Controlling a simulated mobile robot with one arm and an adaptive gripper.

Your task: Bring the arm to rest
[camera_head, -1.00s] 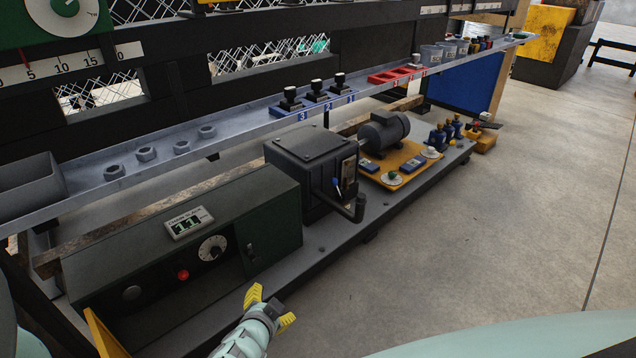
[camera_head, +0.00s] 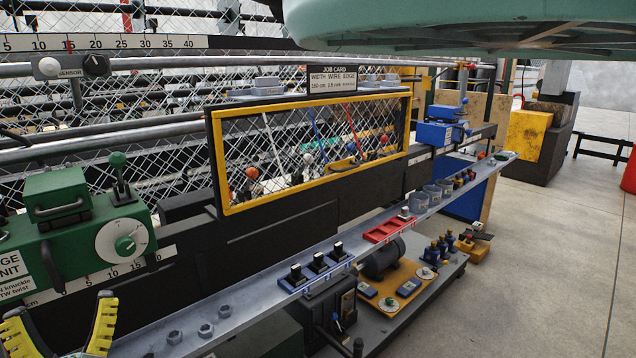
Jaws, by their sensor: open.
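My gripper (camera_head: 62,328) shows at the bottom left corner of the head view. Its two yellow, ribbed fingers point up and stand apart, with nothing between them. It is in front of the green edge unit (camera_head: 75,240) and left of the long grey shelf (camera_head: 255,303). The rest of the arm's end is cut off by the picture's lower edge. A large pale green part of my own body fills the top right.
Several nuts (camera_head: 205,330), a blue block with black stamps (camera_head: 318,263) and a red tray (camera_head: 388,230) sit on the shelf. A yellow-framed mesh guard (camera_head: 315,150) stands behind it. A black motor (camera_head: 383,258) is below.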

